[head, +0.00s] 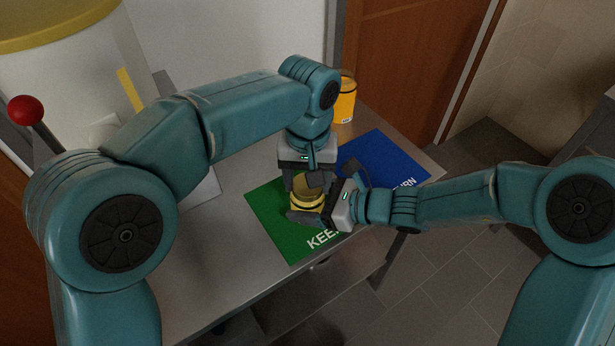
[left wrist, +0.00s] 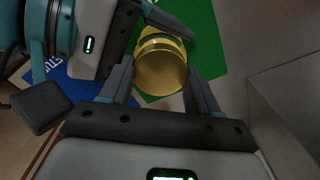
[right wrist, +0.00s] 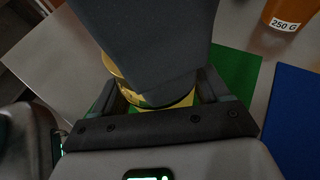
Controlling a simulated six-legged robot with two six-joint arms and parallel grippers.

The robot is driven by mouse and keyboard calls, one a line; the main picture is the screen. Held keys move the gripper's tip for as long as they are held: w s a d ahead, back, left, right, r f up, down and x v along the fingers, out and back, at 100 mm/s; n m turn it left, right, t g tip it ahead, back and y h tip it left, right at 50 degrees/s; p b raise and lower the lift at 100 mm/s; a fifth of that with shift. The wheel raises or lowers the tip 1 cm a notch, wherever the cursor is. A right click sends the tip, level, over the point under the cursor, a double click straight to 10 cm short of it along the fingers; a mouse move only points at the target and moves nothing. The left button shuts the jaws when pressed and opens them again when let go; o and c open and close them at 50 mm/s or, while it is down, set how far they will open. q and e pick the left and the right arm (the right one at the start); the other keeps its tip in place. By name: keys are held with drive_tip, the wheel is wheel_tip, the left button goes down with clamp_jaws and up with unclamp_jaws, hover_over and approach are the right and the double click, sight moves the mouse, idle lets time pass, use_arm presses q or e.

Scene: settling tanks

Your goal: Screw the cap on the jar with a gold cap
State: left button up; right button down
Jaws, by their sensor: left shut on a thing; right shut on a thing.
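The jar (head: 304,207) with yellow contents stands on the green mat (head: 269,225) marked KEEP. Its gold cap (left wrist: 160,70) sits on top, and how tight it is cannot be told. My left gripper (head: 306,182) comes down from above and is shut on the gold cap. My right gripper (head: 319,206) reaches in from the right, lower down, and is shut on the jar's body. In the right wrist view part of the jar (right wrist: 160,98) shows between the fingers, and a dark part of my left gripper hides much of it.
A blue mat (head: 382,160) lies beside the green mat. A jar with orange contents (head: 344,103) stands behind it, labelled 250 G in the right wrist view (right wrist: 285,14). The metal table (head: 212,258) is bare at front left. A large white tank (head: 65,80) stands at back left.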

use_arm(q)
drive_tip(key=m, duration=0.5)
drive_tip(key=shift+m, duration=0.3)
drive_tip(key=m, duration=0.2)
drive_tip(key=shift+m, duration=0.4)
drive_tip(key=m, duration=0.9)
drive_tip(key=shift+m, duration=0.4)
drive_tip(key=o, duration=1.2)
drive_tip(key=shift+c, duration=0.2)
drive_tip(key=shift+r, duration=2.2)
drive_tip(key=shift+c, duration=0.3)
